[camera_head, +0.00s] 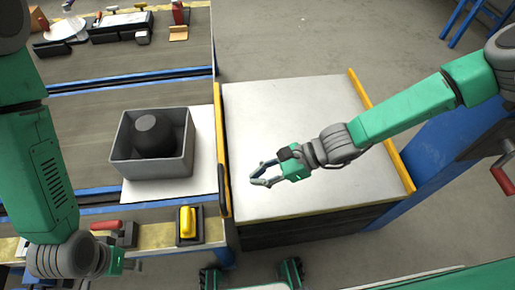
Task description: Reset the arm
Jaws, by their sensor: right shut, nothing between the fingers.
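My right gripper (266,175) is over the light grey square platform (300,105), near its left-middle part. Its fingers are shut with nothing between them. My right arm reaches in from the right edge. My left arm hangs down along the left edge, folded and green and grey. My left gripper (130,265) is at the lower left, only partly seen, beside the bench's front edge; whether its fingers are open or shut does not show.
A grey open box (118,150) holding a dark round object (152,132) sits on a white sheet (205,165). A yellow-handled item (186,222) and a red-handled tool (106,226) lie at the front. Yellow rails (222,130) edge the platform. Blue steps (478,15) stand far right.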

